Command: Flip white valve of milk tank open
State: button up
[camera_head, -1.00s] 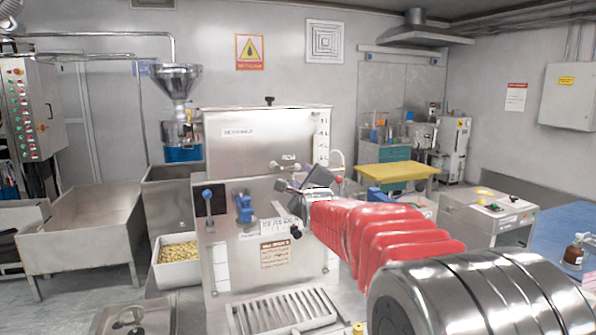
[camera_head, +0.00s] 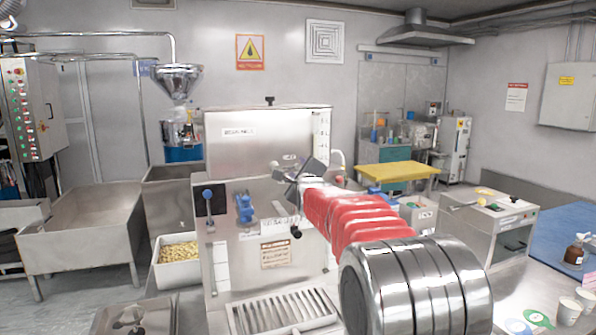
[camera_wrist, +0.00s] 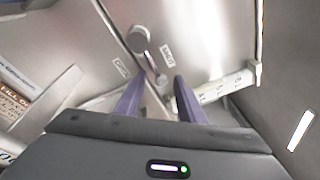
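The milk tank (camera_head: 235,140) is a steel box with a lid, standing behind a steel front panel in the head view. A pale valve (camera_head: 274,167) with a rounded end sits low on its front, left of my gripper (camera_head: 302,178). In the wrist view, a metal valve with a round knob (camera_wrist: 139,38) and a short stem stands just ahead of my gripper (camera_wrist: 160,78). The two purple fingers are apart, and the stem's lower end shows between their tips. I cannot tell whether the fingers touch it. My arm hides part of the tank's lower right.
A blue lever (camera_head: 208,197) and a blue valve (camera_head: 244,208) stand on the panel at left. A slotted drip tray (camera_head: 285,312) lies below.

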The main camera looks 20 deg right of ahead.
jog(key=shift+c, duration=0.5)
grip_shut()
